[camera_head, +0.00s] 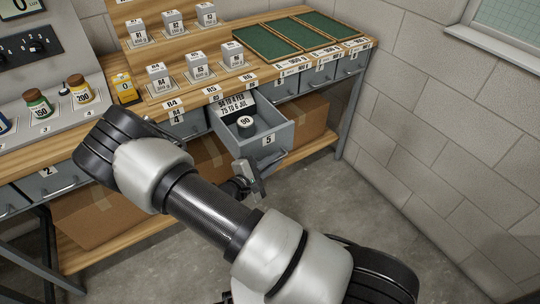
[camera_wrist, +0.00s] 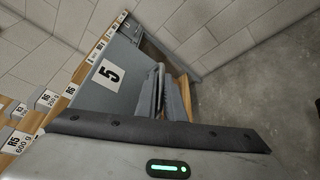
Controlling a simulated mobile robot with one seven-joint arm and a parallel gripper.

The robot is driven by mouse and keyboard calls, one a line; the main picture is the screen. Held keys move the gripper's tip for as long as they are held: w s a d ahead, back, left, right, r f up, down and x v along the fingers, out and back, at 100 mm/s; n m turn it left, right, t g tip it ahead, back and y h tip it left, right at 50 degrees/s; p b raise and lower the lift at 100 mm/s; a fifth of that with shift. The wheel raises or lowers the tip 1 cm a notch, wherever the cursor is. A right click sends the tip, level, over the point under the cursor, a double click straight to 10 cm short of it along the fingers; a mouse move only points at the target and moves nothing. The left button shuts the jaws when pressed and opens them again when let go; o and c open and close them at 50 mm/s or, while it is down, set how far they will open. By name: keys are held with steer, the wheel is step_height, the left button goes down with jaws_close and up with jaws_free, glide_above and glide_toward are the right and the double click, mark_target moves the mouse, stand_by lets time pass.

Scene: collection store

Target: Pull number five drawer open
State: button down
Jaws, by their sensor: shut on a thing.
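The number five drawer (camera_head: 266,150) is a grey drawer pulled out from under the wooden bench. Its front bears a white label with a 5, which also shows large in the wrist view (camera_wrist: 109,74). Inside lie a dark round weight marked 90 (camera_head: 245,124) and a card with printed text (camera_head: 236,104). My gripper (camera_head: 250,183) is at the drawer's front, low down. In the wrist view my gripper's fingers (camera_wrist: 165,98) are closed around the drawer's bar handle (camera_wrist: 158,76). My arm hides part of the bench and the drawers to the left.
Closed drawers sit on both sides, including number 4 (camera_head: 184,124) and several at right (camera_head: 318,76). Cardboard boxes (camera_head: 303,118) stand on the lower shelf. Green-lined trays (camera_head: 296,38) and labelled blocks (camera_head: 198,66) stand on the bench. The floor (camera_head: 340,200) in front of the drawer is clear.

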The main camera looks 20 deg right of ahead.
steer(key=shift+s+d, duration=0.15)
steer(key=shift+s, duration=0.45)
steer(key=c, duration=2.2)
jaws_free()
steer(key=shift+o, duration=0.2)
steer(key=p+v, duration=0.1)
steer(key=v, duration=1.6)
steer(key=shift+s, duration=0.15)
